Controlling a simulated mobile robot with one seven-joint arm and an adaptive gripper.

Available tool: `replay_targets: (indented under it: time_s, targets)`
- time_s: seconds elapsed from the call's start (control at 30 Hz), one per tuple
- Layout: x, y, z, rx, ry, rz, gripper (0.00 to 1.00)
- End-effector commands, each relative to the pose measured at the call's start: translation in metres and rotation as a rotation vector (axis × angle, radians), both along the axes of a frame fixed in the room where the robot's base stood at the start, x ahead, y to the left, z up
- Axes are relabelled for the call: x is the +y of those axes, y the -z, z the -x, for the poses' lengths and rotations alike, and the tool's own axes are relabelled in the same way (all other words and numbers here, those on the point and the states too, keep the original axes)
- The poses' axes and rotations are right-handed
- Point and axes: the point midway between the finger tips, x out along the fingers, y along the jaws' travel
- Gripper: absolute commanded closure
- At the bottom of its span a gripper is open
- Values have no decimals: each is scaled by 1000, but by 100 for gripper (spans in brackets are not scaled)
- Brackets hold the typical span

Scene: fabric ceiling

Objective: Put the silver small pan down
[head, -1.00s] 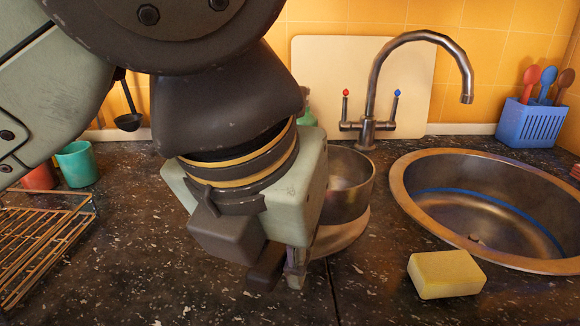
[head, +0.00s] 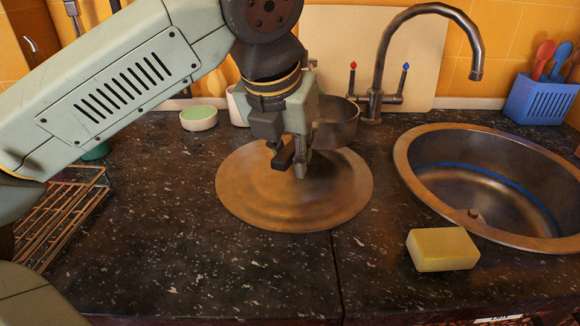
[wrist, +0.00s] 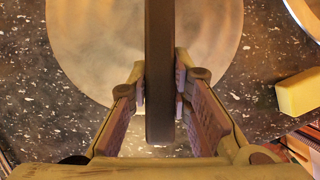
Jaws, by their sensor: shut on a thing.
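The silver small pan (head: 338,124) shows in the head view as a round metal bowl, partly hidden behind my gripper (head: 292,168). My gripper points down, shut on the pan's dark handle. In the wrist view the handle (wrist: 160,70) runs upright between the two fingers of my gripper (wrist: 161,92). The pan's bowl is not clearly seen there. A wide round brownish disc (head: 255,195) lies on the counter below my gripper and in front of the pan; it also shows in the wrist view (wrist: 95,45). I cannot tell whether the pan touches anything beneath it.
A round sink (head: 405,160) with a tall tap (head: 376,80) is at the right. A yellow sponge (head: 442,249) lies before it. A wire rack (head: 65,215) is at the left, a small bowl (head: 199,119) at the back. The front counter (head: 190,270) is clear.

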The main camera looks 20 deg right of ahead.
Motion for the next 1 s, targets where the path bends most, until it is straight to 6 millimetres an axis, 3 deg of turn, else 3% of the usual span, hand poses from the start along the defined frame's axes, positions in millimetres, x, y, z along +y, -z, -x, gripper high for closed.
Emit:
replay_targets:
  time_s: [0.2, 0.57, 0.6, 0.87, 1.0]
  targets:
    - [1, 32, 2, 2, 4, 1, 100]
    - [1, 38, 2, 0, 2, 0, 100]
    - [1, 37, 2, 2, 2, -1, 80]
    - [1, 36, 3, 2, 2, -1, 63]
    - [1, 36, 3, 2, 2, -1, 61]
